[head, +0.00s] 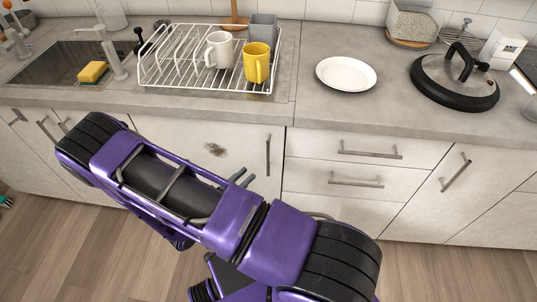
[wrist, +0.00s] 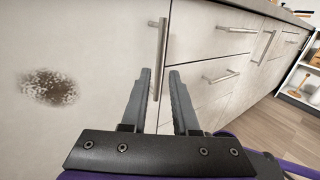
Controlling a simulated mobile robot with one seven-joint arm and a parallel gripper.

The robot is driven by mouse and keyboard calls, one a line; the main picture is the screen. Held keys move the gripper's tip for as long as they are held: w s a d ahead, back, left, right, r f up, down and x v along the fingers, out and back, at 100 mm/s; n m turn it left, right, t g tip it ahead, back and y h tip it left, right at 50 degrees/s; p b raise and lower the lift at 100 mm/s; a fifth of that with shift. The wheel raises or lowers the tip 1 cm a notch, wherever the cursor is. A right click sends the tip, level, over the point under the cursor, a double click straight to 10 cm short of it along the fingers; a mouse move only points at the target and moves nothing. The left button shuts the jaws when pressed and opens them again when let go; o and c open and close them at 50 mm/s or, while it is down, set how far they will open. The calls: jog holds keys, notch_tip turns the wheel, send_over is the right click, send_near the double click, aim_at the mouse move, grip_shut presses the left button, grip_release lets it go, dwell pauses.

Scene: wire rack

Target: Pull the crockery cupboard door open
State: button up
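A pale cupboard door (head: 210,150) with a dark speckled stain is under the dish rack; it fills the left of the wrist view (wrist: 80,50). The frames carry no label saying which door is the crockery cupboard. Its upright metal bar handle (head: 268,155) is near its right edge, and the door looks shut. My gripper (head: 243,178) is open and empty, short of the handle and to its left in the head view. In the wrist view the handle (wrist: 161,45) lines up with the gap between my fingertips (wrist: 160,72), apparently beyond them.
Drawers with bar handles (head: 370,150) are right of the door, then another door with a slanted-looking handle (head: 456,172). A wire rack (head: 180,75) with a white mug (head: 219,50) and a yellow mug (head: 256,63) stands on the counter. A white plate (head: 346,74) is beside it.

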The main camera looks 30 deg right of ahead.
send_over(268, 172)
jog(key=shift+w+d, duration=0.2)
jog(key=shift+w, duration=0.1)
grip_shut()
dwell(1.4)
